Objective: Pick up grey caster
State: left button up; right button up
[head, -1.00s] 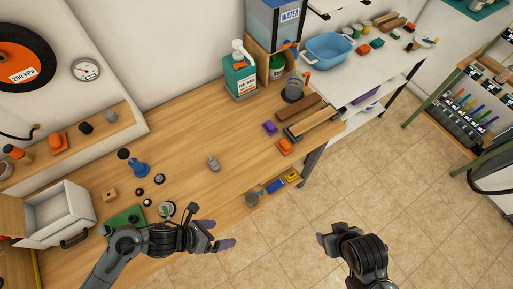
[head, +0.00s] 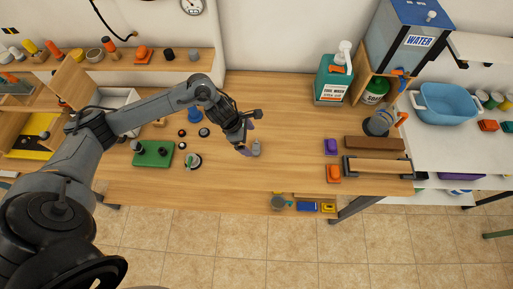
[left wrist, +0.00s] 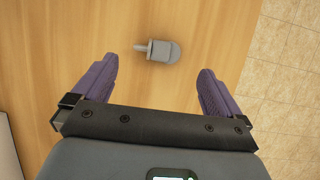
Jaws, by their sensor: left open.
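The grey caster (head: 256,148) rests on the wooden workbench (head: 290,120), near the middle of the bench. In the left wrist view the caster (left wrist: 166,51) lies with its thin stem to the left and its rounded grey part to the right. My left gripper (head: 246,138) is just to the left of the caster in the head view. In the left wrist view its two purple fingers (left wrist: 157,85) are spread wide with nothing between them, and the caster lies ahead of the gap. My right gripper is not in view.
A green board (head: 153,154) and several small dark round parts lie left of the caster. Bare bench surrounds the caster.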

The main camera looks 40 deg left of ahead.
aim_at(255, 145)
pick_arm(q)
jog(key=shift+p+x, duration=0.7)
jog(key=shift+x, duration=2.3)
jog(key=shift+w+a, duration=0.1)
jog(key=shift+a, duration=0.1)
jog(key=c, duration=1.1)
jog(key=shift+o, duration=0.2)
